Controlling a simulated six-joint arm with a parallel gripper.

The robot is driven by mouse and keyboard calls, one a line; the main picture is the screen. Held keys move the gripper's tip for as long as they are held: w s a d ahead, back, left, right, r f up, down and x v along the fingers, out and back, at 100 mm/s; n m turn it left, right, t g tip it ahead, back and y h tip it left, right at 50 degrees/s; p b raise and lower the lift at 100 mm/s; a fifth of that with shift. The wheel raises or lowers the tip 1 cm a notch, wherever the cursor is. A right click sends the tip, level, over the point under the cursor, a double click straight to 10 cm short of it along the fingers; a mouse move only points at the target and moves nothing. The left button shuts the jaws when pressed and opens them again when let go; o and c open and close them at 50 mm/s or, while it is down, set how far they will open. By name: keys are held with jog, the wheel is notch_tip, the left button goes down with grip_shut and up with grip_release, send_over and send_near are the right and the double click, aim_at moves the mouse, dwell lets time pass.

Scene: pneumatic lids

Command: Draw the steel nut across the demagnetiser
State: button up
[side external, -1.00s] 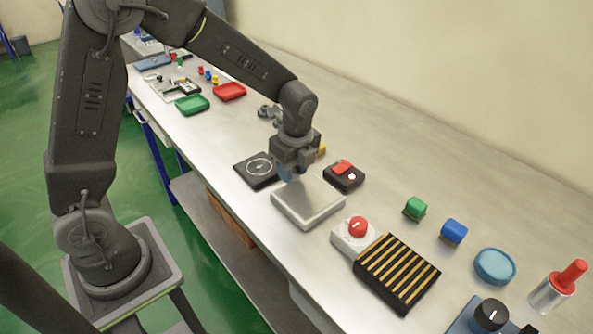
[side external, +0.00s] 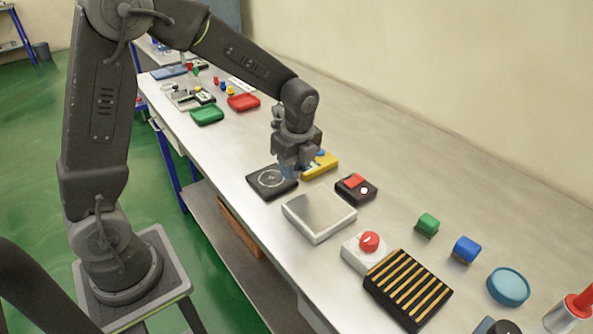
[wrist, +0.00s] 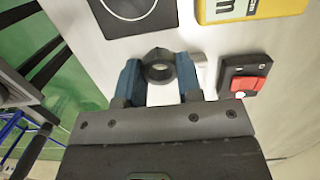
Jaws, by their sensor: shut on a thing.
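In the side view the fingers hide the nut. The gripper is between a black plate with a white ring (side external: 271,181) and a yellow instrument (side external: 321,166), behind a steel-topped slab (side external: 320,212). A small black box with a red switch (side external: 355,188) stands beside the slab. No readable label shows which of these is the demagnetiser.
A white box with a red knob (side external: 368,252) adjoins a black block with gold stripes (side external: 407,287). Green (side external: 428,224) and blue (side external: 466,249) blocks and a blue round dish (side external: 508,287) stand to the right. Green (side external: 207,115) and red (side external: 243,102) trays lie farther back.

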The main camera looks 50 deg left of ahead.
jog(key=shift+r, duration=2)
jog(key=shift+r, duration=0.1)
jog(key=shift+a, duration=0.15)
